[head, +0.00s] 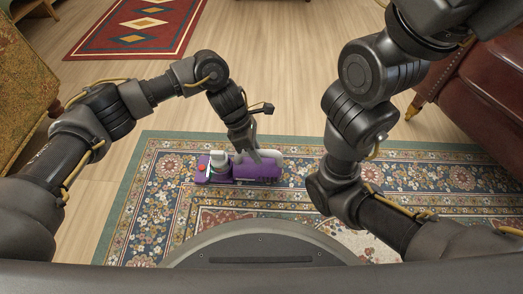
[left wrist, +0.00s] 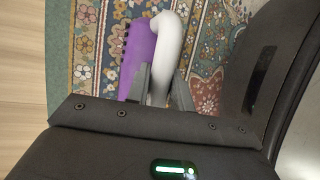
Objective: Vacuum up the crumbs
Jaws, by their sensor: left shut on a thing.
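A purple and white handheld vacuum (head: 257,171) is low over or on the patterned rug (head: 180,222), with a red spot near its left end. My left gripper (head: 257,157) is shut on the vacuum's white handle. In the left wrist view the fingers (left wrist: 160,90) close around the white handle (left wrist: 166,50), with the purple body (left wrist: 138,52) beside it. I cannot tell whether the vacuum touches the rug. No crumbs can be made out against the rug's pattern. My right arm is in view on the right, but its gripper is not seen.
A red rug (head: 138,27) lies on the wood floor (head: 262,80) at the back left. A dark red leather sofa (head: 480,90) stands at the right. A patterned armchair (head: 22,85) is at the left edge. The floor between the rugs is clear.

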